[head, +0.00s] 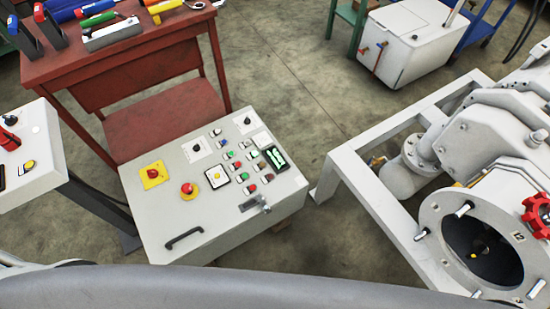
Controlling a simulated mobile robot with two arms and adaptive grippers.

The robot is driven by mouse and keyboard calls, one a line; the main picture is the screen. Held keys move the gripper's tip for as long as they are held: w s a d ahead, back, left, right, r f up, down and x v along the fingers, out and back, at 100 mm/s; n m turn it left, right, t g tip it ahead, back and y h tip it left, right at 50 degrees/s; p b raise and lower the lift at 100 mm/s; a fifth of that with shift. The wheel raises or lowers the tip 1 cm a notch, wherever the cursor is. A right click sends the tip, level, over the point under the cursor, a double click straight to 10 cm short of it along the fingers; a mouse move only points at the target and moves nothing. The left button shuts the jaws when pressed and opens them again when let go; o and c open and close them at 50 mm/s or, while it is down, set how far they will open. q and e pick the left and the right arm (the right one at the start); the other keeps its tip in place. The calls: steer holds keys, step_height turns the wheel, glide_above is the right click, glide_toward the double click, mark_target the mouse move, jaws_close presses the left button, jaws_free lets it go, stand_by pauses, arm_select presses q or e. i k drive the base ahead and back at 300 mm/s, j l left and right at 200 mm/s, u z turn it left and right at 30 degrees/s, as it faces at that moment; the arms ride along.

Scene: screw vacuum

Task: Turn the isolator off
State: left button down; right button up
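A grey control panel (165,220) faces up in the middle of the head view. At its left is a red knob on a yellow square plate (154,175), which looks like a rotary isolator; its exact setting is too small to tell. Neither of my grippers is in view.
Coloured buttons, a green-lit screen (276,158), a latch and a black handle (184,238) are on the panel. A red bench (130,66) with tools stands behind. A white machine frame (372,195) stands right; another panel (35,160) is left.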

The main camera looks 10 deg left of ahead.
mark_target(152, 174)
steer(key=j+u, duration=0.15)
steer(key=u, duration=0.2)
steer(key=j+u, duration=0.2)
steer(key=u, duration=0.2)
